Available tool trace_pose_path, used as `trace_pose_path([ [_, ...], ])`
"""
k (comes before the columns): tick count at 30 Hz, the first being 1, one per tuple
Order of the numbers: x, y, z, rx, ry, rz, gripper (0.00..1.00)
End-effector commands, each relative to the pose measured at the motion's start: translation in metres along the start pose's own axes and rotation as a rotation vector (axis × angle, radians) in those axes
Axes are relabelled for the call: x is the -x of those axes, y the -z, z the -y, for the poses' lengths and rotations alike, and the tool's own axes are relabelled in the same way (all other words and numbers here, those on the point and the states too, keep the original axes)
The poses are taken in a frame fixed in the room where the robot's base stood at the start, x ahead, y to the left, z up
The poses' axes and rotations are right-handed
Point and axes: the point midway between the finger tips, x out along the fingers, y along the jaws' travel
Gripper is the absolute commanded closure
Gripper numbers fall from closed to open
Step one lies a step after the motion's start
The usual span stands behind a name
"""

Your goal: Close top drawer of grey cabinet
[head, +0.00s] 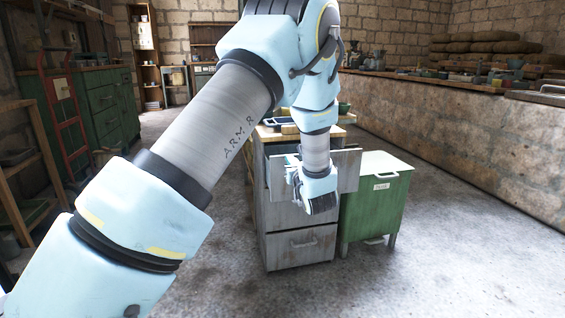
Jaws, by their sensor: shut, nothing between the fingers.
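The grey cabinet (275,250) stands on the floor right of the middle, with its drawer fronts facing me. Its top drawer (347,170) is open: its front stands out toward me and reaches past the cabinet's right edge. The lower drawer (315,243) with a bar handle looks shut. My gripper (321,207) points down in front of the top drawer's front, and is shut and empty. My gripper and wrist hide the middle of that front. I cannot tell whether the gripper touches it.
A green bin with a pale lid (373,205) stands close on the cabinet's right. A dark tray (283,122) lies on the cabinet top. A red hand truck (65,125) and green cabinets (103,98) are at left. The floor in front is clear.

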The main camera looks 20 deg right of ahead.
Motion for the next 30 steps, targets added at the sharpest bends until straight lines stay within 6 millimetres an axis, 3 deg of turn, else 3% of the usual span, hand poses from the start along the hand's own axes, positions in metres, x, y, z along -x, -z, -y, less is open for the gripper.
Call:
trace_pose_path([
  [3, -0.010, 0.001, 0.009, 0.001, 0.001, 0.000, 1.00],
  [18, -0.078, 0.001, 0.009, 0.000, 0.000, 0.000, 1.00],
  [30, -0.082, 0.000, 0.009, 0.000, 0.002, -0.001, 1.00],
])
